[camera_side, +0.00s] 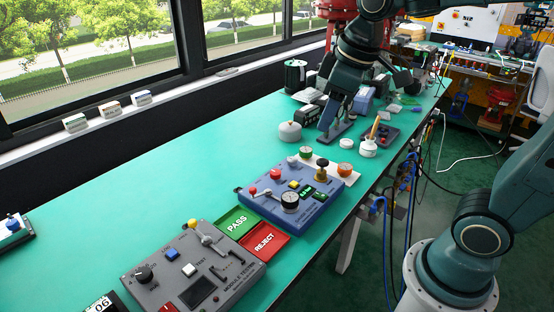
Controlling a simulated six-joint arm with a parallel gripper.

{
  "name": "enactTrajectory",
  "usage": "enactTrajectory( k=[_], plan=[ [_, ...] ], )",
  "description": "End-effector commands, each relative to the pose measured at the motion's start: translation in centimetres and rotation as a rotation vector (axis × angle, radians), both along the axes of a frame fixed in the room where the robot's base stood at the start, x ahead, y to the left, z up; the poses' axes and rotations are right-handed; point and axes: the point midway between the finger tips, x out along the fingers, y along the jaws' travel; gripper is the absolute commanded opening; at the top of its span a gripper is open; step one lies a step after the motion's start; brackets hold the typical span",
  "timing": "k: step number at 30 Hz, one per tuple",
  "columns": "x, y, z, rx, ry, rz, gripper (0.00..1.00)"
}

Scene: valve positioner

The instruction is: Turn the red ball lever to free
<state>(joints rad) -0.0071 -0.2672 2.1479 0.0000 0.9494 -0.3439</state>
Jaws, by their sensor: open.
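The blue valve positioner box (262,207) sits on the green table in the middle of the side view. A small red ball (253,190) on a short lever shows at its left end; the lever's exact setting is too small to read. A larger red knob (275,174) stands on the box behind it. My gripper (334,128) is open, pointing down above the table behind the box, clear of the red ball. The arm partly hides its fingers, and I see nothing held.
A grey tester box (190,268) stands at front left. A green PASS tray (237,223) and a red REJECT tray (265,243) lie between the boxes. A grey round weight (290,132) and small jars stand behind the blue box.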

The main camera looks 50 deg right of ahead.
Motion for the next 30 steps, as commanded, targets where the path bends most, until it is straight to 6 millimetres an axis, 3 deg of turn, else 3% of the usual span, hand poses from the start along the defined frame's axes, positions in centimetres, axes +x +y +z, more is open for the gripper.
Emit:
enactTrajectory(
  k=[14, 24, 30],
  plan=[
    [10.0, 0.3, -3.7, -0.063, 0.138, 0.255, 0.42],
    [16.3, 0.5, -8.9, -0.088, 0.231, 0.443, 0.42],
    [19.2, 0.7, -12.3, -0.095, 0.276, 0.542, 0.42]
  ],
)
